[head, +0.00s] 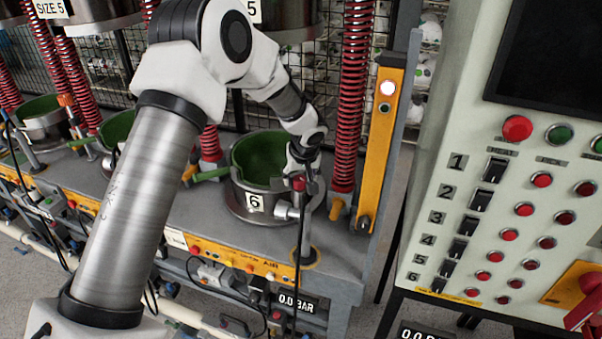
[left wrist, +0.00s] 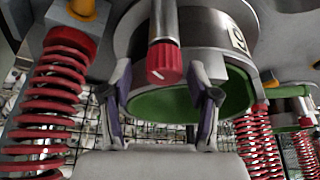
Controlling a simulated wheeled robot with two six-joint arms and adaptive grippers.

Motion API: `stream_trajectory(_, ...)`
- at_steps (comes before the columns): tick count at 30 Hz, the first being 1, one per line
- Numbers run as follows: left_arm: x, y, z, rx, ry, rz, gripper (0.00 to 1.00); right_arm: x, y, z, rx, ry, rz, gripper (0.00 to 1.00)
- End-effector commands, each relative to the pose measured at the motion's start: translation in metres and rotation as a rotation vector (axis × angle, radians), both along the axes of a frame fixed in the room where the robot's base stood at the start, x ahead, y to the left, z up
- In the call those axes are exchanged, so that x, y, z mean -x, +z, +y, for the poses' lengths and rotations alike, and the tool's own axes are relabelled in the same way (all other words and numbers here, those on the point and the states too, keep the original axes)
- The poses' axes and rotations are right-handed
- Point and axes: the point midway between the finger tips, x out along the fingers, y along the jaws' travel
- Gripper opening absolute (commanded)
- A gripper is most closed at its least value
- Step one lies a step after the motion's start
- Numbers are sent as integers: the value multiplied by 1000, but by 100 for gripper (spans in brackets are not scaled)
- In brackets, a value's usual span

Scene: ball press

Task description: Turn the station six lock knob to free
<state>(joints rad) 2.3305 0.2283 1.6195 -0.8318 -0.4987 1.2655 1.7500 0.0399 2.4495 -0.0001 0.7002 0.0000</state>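The station six mould (head: 257,202) is a grey metal ring with a green inside and a label "6". The red lock knob (head: 299,184) sits on a small metal post at its right front. In the left wrist view the red knob (left wrist: 164,62) has a white mark and a grey metal shaft. My left gripper (head: 306,160) is above and beside the knob. Its fingers (left wrist: 161,110) are spread, with the knob seen in the gap between them and no finger clearly touching it. The knob's exact depth between the fingers cannot be told. My right gripper is not in view.
A red spring column (head: 352,90) and a yellow post (head: 380,145) with a lit lamp stand right of station six. A control panel (head: 500,190) with switches and buttons is at the right. A black hose (head: 298,235) hangs in front of the station.

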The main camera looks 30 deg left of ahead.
Motion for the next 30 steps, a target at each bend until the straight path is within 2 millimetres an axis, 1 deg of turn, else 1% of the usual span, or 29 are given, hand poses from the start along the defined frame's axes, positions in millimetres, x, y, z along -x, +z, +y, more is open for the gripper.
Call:
stream_trajectory(3, 0, 0, 0, 0, 0, -1, 60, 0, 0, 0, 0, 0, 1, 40)
stream_trajectory(4, 0, 0, 0, 0, 0, -1, 56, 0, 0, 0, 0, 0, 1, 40)
stream_trajectory(5, 0, 0, 0, 0, 0, -1, 45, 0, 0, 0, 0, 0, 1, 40)
stream_trajectory(6, 0, 0, 0, 0, -1, -1, 31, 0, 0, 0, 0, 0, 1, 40)
stream_trajectory(9, 0, 0, 0, -1, -1, 0, 0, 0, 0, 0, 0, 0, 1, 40)
stream_trajectory(13, 0, -1, 0, -1, 0, 1, 0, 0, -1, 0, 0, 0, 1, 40)
stream_trajectory(15, 0, -3, 0, -1, 13, 0, 0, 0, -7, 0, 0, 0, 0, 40)
stream_trajectory(17, -1, -7, 0, -3, 40, -2, 0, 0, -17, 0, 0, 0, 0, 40)
stream_trajectory(20, -2, -11, 0, -3, 123, -3, 0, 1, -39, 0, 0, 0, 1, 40)
stream_trajectory(21, -2, -11, 0, -4, 165, -4, 0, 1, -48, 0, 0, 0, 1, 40)
stream_trajectory(24, -2, -10, -1, -3, 276, -2, 0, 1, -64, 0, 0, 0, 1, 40)
stream_trajectory(27, -1, -6, -1, -3, 364, 0, 0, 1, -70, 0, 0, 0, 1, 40)
stream_trajectory(30, -1, -2, -1, -3, 394, 2, 0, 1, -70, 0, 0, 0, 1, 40)
